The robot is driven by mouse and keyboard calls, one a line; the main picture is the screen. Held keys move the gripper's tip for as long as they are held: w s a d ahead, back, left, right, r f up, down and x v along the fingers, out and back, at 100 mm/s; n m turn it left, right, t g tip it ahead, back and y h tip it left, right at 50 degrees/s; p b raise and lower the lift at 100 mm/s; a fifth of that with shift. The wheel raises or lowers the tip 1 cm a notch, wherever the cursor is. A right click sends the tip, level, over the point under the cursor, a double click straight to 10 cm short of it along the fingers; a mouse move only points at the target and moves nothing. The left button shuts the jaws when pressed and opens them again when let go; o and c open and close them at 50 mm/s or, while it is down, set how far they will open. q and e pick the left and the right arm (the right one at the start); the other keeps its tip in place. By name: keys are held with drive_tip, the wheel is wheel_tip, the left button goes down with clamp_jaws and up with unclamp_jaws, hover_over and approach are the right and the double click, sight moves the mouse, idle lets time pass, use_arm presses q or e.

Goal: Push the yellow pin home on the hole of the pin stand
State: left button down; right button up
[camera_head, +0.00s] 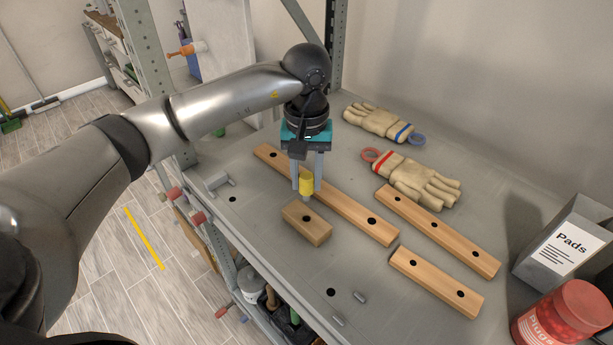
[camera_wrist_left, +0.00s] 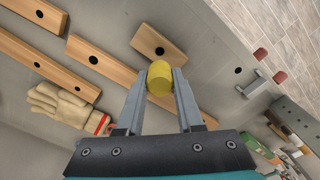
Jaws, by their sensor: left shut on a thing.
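My left gripper (camera_head: 306,187) points down and is shut on the yellow pin (camera_head: 306,184). The pin also shows between the fingertips in the left wrist view (camera_wrist_left: 160,77). A short wooden block with one dark hole, which looks like the pin stand (camera_head: 307,228), lies on the grey shelf just in front of and below the pin. It also shows in the wrist view (camera_wrist_left: 149,40), with its hole visible and clear just beyond the pin. The pin appears to be above the block, outside the hole; the exact gap is hard to tell. My right gripper is not in view.
Longer wooden strips with holes (camera_head: 345,207) (camera_head: 440,232) (camera_head: 437,282) lie around the block. Gloves (camera_head: 418,182) lie at the back. A Pads box (camera_head: 566,240) and a red jar (camera_head: 562,318) stand at right. The shelf's (camera_head: 262,240) left edge is close.

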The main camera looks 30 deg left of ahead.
sight(307, 196)
use_arm(q)
wheel_tip(307, 196, down, 6)
drive_tip(key=b, duration=0.4)
drive_tip(key=shift+r+b, duration=0.25)
drive_tip(key=shift+b, duration=0.05)
drive_tip(key=shift+r, duration=0.2)
drive_tip(key=shift+f, duration=0.1)
drive_tip(key=shift+f+b, duration=1.7)
drive_tip(key=shift+f, duration=0.15)
drive_tip(key=shift+c, duration=2.3)
unclamp_jaws()
